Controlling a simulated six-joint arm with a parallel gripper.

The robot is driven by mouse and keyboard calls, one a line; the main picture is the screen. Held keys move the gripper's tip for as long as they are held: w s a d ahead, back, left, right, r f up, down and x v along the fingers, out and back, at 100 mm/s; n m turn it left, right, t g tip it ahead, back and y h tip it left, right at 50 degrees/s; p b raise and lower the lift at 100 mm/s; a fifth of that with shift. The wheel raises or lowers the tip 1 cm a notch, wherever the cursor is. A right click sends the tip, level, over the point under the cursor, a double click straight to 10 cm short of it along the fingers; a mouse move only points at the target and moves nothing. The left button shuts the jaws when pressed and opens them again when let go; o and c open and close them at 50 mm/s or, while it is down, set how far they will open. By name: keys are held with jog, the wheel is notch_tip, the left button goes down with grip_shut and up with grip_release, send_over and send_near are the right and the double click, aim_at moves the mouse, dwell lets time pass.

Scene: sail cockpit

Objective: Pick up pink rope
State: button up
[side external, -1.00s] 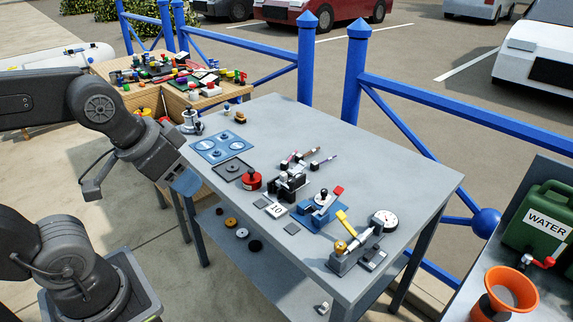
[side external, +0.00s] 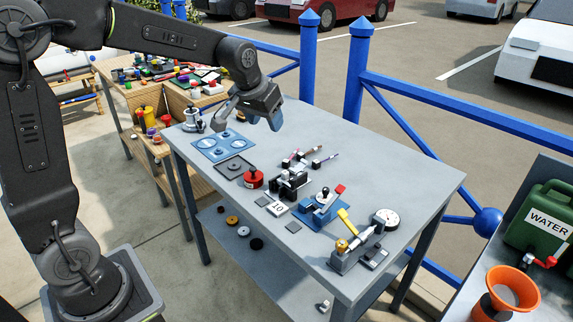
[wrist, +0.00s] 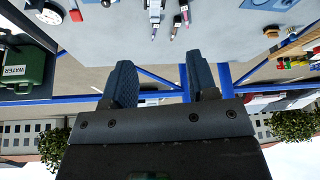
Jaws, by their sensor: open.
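I cannot make out a pink rope in either view. My gripper (side external: 248,120) is above the far left part of the grey table (side external: 392,178), past the blue plate (side external: 217,146). In the wrist view its two dark fingers stand apart with nothing between them, so my gripper (wrist: 161,80) is open and empty. The wrist picture is upside down, with the grey tabletop (wrist: 225,35) at the top and the blue fence beyond it.
A wooden table (side external: 113,72) with many small coloured items stands at the back left. The grey table holds a red round piece (side external: 253,178), a blue vise (side external: 320,208), a dial gauge (side external: 385,220) and thin pen-like items (side external: 305,154). A blue fence (side external: 307,60) runs behind.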

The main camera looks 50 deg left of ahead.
jog(key=n, duration=0.1)
send_near(286, 160)
jog(key=f, duration=0.1)
jog(key=w+f, duration=0.2)
jog(key=shift+d+g+y, duration=0.25)
jog(key=shift+g+y, duration=0.05)
jog(key=shift+g, duration=0.1)
jog(key=shift+x, duration=2.9)
jog(key=shift+s+a, duration=0.1)
jog(key=shift+s, duration=0.05)
jog(key=shift+c, duration=0.4)
grip_shut()
